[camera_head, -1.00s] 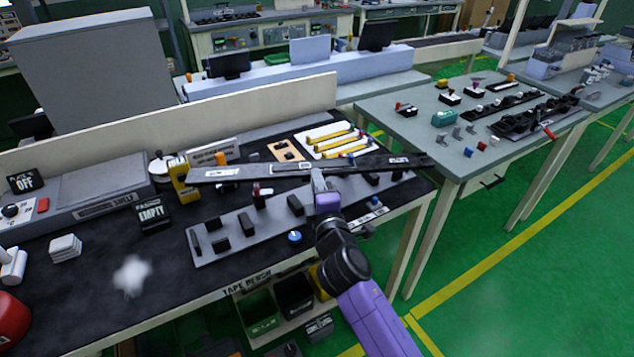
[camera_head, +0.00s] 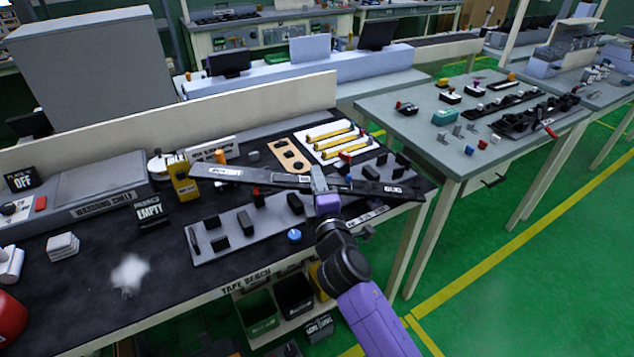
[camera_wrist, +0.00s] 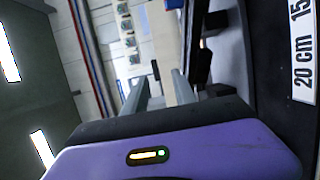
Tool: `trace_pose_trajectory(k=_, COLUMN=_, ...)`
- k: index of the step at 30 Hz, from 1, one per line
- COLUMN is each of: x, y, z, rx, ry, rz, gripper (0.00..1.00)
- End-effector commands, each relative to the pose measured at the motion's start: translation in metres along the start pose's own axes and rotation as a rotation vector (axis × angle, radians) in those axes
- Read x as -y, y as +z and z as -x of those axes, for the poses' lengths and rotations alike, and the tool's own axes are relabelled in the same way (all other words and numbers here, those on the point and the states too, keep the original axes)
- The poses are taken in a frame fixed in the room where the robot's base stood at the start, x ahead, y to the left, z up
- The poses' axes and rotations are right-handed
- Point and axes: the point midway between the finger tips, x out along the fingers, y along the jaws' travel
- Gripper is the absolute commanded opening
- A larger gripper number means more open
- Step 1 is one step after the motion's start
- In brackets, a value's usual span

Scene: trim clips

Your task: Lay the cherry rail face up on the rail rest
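A long dark rail (camera_head: 245,176) with white lettered labels near both ends lies across my gripper (camera_head: 318,182). My gripper appears shut on it near its middle, above the tape bench; I see no cherry colour on it, and which face is up I cannot tell. A grey plate (camera_head: 262,218) with several upright black blocks, possibly the rail rest, lies on the bench below and partly behind the rail. In the wrist view my two grey fingers (camera_wrist: 158,92) point away from the camera; their hold on the rail is unclear there.
A yellow device (camera_head: 182,180) stands near the rail's left end. A white board with yellow bars (camera_head: 335,141) and a tan plate with holes (camera_head: 289,155) lie behind the rail. A black EMPTY sign (camera_head: 151,211) stands left.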

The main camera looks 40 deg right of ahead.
Motion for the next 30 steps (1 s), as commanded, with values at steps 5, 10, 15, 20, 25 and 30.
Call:
trace_pose_trajectory(k=5, x=-0.003, y=0.0, z=0.0, rx=0.0, ry=0.0, rz=0.0, gripper=0.32)
trace_pose_trajectory(k=10, x=-0.017, y=0.0, z=0.002, rx=0.0, ry=0.0, rz=0.0, gripper=0.32)
trace_pose_trajectory(k=15, x=-0.008, y=0.0, z=0.041, rx=-0.002, ry=-0.002, rz=0.0, gripper=0.32)
trace_pose_trajectory(k=20, x=-0.009, y=-0.001, z=0.076, rx=-0.003, ry=-0.001, rz=0.001, gripper=0.32)
trace_pose_trajectory(k=25, x=-0.009, y=0.0, z=0.103, rx=-0.001, ry=-0.001, rz=0.001, gripper=0.32)
trace_pose_trajectory(k=30, x=-0.011, y=0.0, z=0.117, rx=0.0, ry=0.0, rz=0.0, gripper=0.32)
